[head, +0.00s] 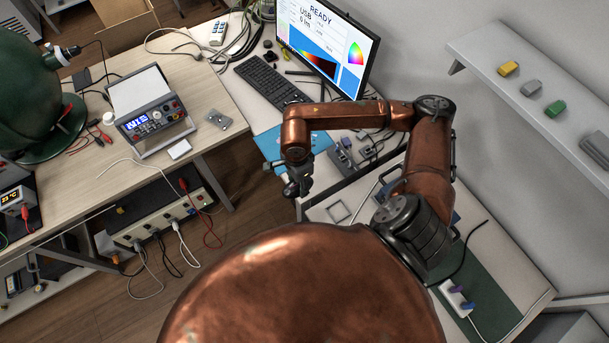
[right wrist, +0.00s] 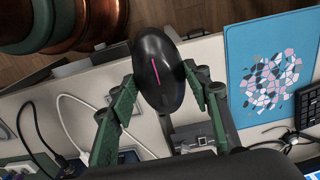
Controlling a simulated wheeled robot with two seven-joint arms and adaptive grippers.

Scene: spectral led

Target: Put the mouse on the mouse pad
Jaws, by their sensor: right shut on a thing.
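My right gripper (right wrist: 160,103) is shut on the black mouse (right wrist: 156,65), which has a pink stripe, with one finger on each side of it. In the head view my right gripper (head: 298,183) hangs beside the front edge of the right-hand desk, with the mouse (head: 291,190) at its tip, small and dark. The blue mouse pad (head: 267,145) lies on the desk beyond the gripper, partly hidden by my right arm. In the right wrist view the mouse pad (right wrist: 238,55), with a pattern of pink, white and dark patches, is to the right of the mouse, apart from it.
A black keyboard (head: 270,80) and a monitor (head: 325,45) stand behind the pad. Small devices and cables (head: 345,155) lie to its right. A gap of floor (head: 262,195) separates this desk from the left bench (head: 60,180) with its instruments.

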